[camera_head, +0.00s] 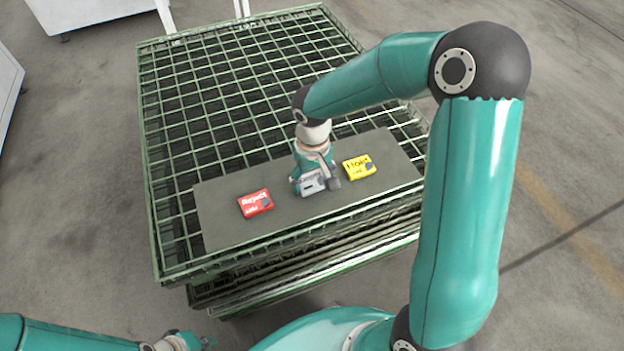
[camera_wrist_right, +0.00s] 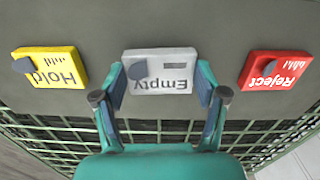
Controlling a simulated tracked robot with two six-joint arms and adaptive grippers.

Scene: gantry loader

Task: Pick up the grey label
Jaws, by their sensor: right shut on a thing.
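The grey label (camera_head: 312,186) marked "Empty" lies between the red and yellow labels on a dark grey board (camera_head: 230,215). It also shows upside down in the right wrist view (camera_wrist_right: 165,66), with a dark knob at one corner. My right gripper (camera_head: 313,178) reaches down over it and is shut on it, one finger at each side in the right wrist view (camera_wrist_right: 163,88). I cannot tell whether the label is clear of the board. My left gripper (camera_head: 195,341) is low at the bottom left, far from the labels; its fingers are too small to read.
A red "Reject" label (camera_head: 255,203) lies left of the grey one, and a yellow "Hold" label (camera_head: 359,167) lies close on its right. The board rests on a green wire-mesh crate (camera_head: 160,235). Bare board lies around the labels.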

